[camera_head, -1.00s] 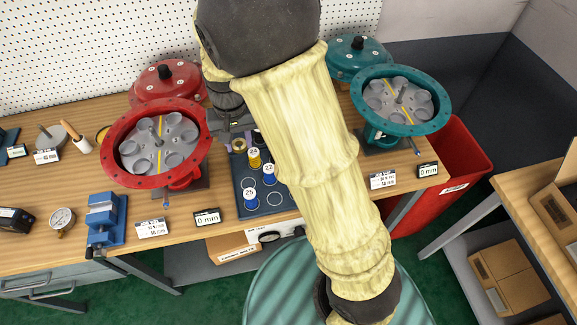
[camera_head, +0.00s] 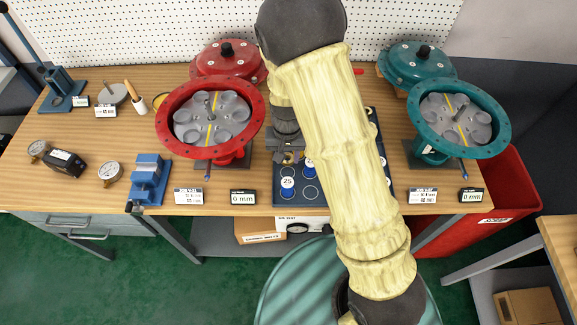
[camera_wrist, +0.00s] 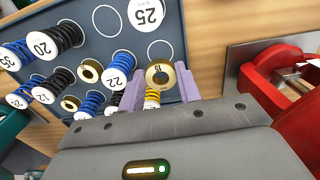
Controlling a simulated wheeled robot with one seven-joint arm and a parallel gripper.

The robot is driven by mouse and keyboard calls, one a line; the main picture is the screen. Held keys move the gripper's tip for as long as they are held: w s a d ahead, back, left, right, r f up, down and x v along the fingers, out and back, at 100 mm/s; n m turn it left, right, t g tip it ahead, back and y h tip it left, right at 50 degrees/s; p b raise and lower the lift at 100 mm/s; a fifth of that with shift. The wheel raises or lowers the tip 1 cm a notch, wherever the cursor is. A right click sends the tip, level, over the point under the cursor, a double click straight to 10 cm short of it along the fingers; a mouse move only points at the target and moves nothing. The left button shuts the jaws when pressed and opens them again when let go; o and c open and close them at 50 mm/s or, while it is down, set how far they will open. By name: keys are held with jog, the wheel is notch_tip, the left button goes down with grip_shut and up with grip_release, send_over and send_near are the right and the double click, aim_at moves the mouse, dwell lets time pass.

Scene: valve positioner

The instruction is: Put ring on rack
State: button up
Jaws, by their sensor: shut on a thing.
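The brass ring (camera_wrist: 160,74), marked 19, sits between the two purple fingers of my gripper (camera_wrist: 159,88) in the wrist view, and they are shut on it. In the head view my gripper (camera_head: 290,158) hangs over the upper left of the rack (camera_head: 281,203), a dark blue board with marked circles; my arm hides much of it. The rack (camera_wrist: 126,40) also fills the left of the wrist view. A yellow spring (camera_wrist: 152,98) shows behind the held ring; the gap between them cannot be told. Two other brass rings (camera_wrist: 90,70) (camera_wrist: 70,103) sit on the rack.
Numbered blue and black springs stand on the rack, including spring 25 (camera_head: 287,184). Empty circles (camera_wrist: 107,20) (camera_wrist: 160,50) lie near the held ring. A red actuator (camera_head: 210,118) stands left, a teal one (camera_head: 460,118) right. A blue vise (camera_head: 149,180) is farther left.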

aim_at(288, 173)
jog(key=shift+f, duration=1.3)
jog(key=shift+f, duration=1.9)
jog(key=shift+f, duration=0.1)
jog(key=o, duration=1)
jog(key=shift+o, duration=0.2)
